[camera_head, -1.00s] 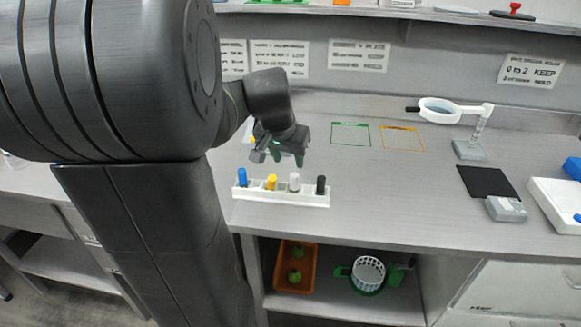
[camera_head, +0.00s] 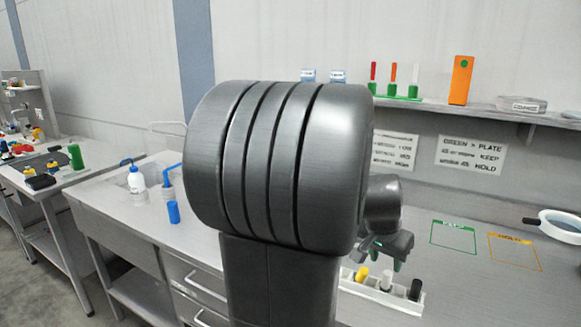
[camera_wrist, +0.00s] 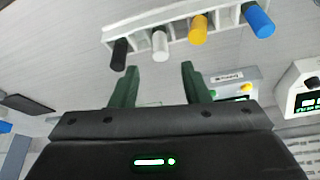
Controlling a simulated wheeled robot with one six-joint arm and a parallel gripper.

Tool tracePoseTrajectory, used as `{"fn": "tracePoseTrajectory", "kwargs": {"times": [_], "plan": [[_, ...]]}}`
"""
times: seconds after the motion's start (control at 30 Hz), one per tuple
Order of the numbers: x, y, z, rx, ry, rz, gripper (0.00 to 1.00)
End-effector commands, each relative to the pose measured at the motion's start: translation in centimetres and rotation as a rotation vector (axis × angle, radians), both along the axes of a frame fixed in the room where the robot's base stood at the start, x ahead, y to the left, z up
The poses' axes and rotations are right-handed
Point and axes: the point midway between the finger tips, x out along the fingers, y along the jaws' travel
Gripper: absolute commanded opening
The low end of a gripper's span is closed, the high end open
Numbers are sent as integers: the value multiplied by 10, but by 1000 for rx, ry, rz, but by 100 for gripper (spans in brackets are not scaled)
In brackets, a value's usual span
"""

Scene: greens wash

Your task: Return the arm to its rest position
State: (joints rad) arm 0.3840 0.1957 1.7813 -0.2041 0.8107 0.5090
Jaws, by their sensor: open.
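My gripper (camera_head: 392,252) shows in the head view beyond my large dark arm, which hides part of it and the bench behind. In the wrist view my gripper (camera_wrist: 158,80) has its two green fingers spread apart with nothing between them. A white rack (camera_head: 400,300) with yellow, white and black capped tubes is just below it in the head view. In the wrist view the rack (camera_wrist: 180,32) also shows a blue tube (camera_wrist: 258,20) at its right end. The fingers are apart from the tubes.
Green (camera_head: 453,235) and orange (camera_head: 515,251) outlined squares lie empty on the bench. A ring magnifier (camera_head: 562,225) stands at the right. A shelf (camera_head: 480,114) holds tubes and an orange box (camera_head: 460,80). A sink area with a white bottle (camera_head: 137,185) is at the left.

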Motion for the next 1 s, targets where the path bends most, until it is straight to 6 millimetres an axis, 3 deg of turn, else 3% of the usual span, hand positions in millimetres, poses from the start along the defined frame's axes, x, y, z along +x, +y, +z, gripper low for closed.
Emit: {"fn": "tracePoseTrajectory", "kwargs": {"times": [0.47, 0.5, 0.67, 1.0], "plan": [[20, -20, -76, 1, 1, 0, 42], [20, -20, -65, -1, -2, 0, 42], [21, -20, -52, -2, -3, 1, 42], [20, -20, -49, -1, 0, 1, 42]]}}
